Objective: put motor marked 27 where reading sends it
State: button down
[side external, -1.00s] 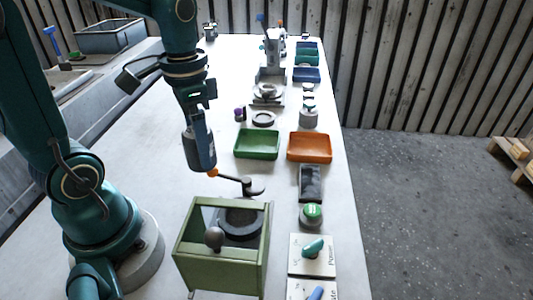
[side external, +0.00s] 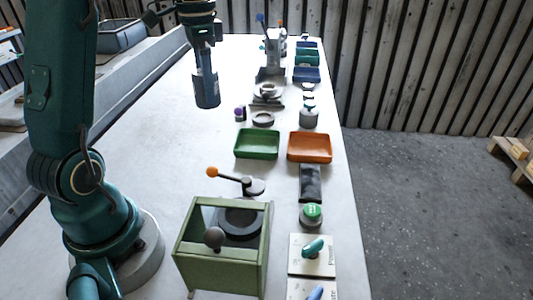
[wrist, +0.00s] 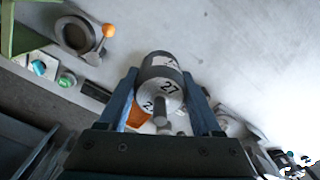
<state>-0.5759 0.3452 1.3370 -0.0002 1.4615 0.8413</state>
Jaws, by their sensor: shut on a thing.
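My gripper (side external: 204,75) is shut on the motor marked 27 (side external: 207,93), a dark grey cylinder, and holds it above the bench left of the fixtures. In the wrist view the motor (wrist: 163,85) sits between the two blue fingers, with "27" readable on its pale end face and a shaft sticking out. A green tray (side external: 257,144) and an orange tray (side external: 310,147) stand side by side on the bench. A green box-shaped housing (side external: 222,250) with a round dark ring inside stands nearer the camera. I cannot make out any reading.
An orange-knobbed lever (side external: 236,180) stands behind the housing. A green button (side external: 312,213) and labelled switch plates (side external: 312,254) line the right edge. Ring fixtures (side external: 264,118) and blue bins (side external: 307,75) are farther back. The bench's left side (side external: 160,140) is clear.

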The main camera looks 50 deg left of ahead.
jog(key=w+a+f, duration=0.2)
jog(key=a+f, duration=0.1)
jog(key=a, duration=0.2)
jog(key=shift+n, duration=0.4)
jog(key=w+d+f, duration=0.3)
jog(key=w+d, duration=0.1)
jog(key=w+d+f, duration=0.4)
jog(key=shift+w+f, duration=0.1)
jog(key=shift+w, duration=0.05)
jog(key=shift+f, duration=2.05)
jog(key=shift+f, duration=0.1)
jog(key=shift+c, duration=1.8)
grip_release()
